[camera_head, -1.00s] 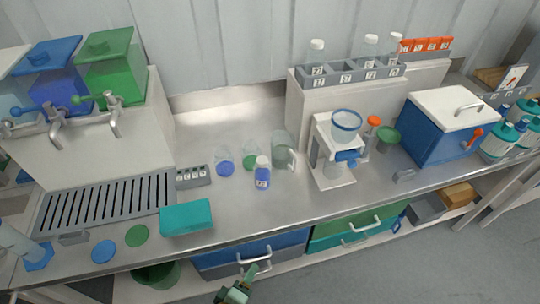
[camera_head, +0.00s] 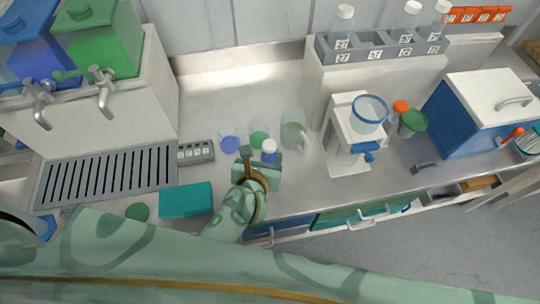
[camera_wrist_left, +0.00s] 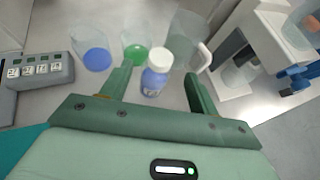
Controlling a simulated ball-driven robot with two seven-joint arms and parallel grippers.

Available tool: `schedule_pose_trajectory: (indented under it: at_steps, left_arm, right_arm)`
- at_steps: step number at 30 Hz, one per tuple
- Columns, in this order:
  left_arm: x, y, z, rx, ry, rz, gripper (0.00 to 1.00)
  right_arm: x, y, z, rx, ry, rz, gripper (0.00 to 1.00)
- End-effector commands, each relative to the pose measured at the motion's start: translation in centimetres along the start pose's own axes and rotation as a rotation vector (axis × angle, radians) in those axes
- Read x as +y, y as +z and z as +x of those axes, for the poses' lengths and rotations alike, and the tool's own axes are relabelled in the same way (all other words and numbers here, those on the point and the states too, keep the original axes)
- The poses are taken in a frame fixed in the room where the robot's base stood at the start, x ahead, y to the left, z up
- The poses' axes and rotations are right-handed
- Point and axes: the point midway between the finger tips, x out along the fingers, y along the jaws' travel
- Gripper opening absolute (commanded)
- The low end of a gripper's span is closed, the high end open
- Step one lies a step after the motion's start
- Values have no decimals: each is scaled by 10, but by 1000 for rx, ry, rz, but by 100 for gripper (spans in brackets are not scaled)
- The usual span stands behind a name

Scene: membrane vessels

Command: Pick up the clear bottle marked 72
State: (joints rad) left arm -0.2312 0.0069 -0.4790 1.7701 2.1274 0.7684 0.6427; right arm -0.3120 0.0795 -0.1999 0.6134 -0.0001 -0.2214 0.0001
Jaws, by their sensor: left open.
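A small clear bottle (camera_head: 269,147) with a white cap and blue contents stands upright on the metal counter. It also shows in the left wrist view (camera_wrist_left: 156,75), with a label too small to read surely. My left gripper (camera_head: 262,161) is open just in front of it. In the left wrist view, the fingers (camera_wrist_left: 157,78) spread to either side of the bottle, with gaps on both sides. The gripper hides the bottle's lower part in the head view. My right gripper is not in view.
A clear jug (camera_head: 293,130) stands close behind and right of the bottle. Two clear beakers, one with blue (camera_wrist_left: 96,58) and one with green (camera_wrist_left: 135,50) in the bottom, stand behind and left. A labelled grey block (camera_head: 195,152), teal block (camera_head: 186,199) and white dispenser (camera_head: 347,150) flank them.

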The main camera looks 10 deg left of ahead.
Motion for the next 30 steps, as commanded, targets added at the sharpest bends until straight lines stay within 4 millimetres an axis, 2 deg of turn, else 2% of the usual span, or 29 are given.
schedule_pose_trajectory:
  at_steps: [1,3,6,11,18,21,27,28,30]
  left_arm:
    - [0,0,13,-1,1,2,61]
    - [0,-1,26,-1,1,2,61]
    - [0,-1,38,0,0,2,61]
    - [0,-1,50,0,1,3,61]
    - [-2,-2,88,-1,1,4,61]
    - [-2,-2,95,-1,0,4,61]
    - [-2,-2,95,0,0,4,61]
    - [-2,-2,95,-1,0,4,55]
    - [-2,-2,95,-1,0,4,36]
  right_arm:
    - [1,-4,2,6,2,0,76]
    - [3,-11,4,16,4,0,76]
    - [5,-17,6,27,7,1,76]
    - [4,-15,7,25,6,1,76]
    - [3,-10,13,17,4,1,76]
    - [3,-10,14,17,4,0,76]
    - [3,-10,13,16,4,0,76]
    - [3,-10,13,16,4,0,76]
    - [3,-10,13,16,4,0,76]
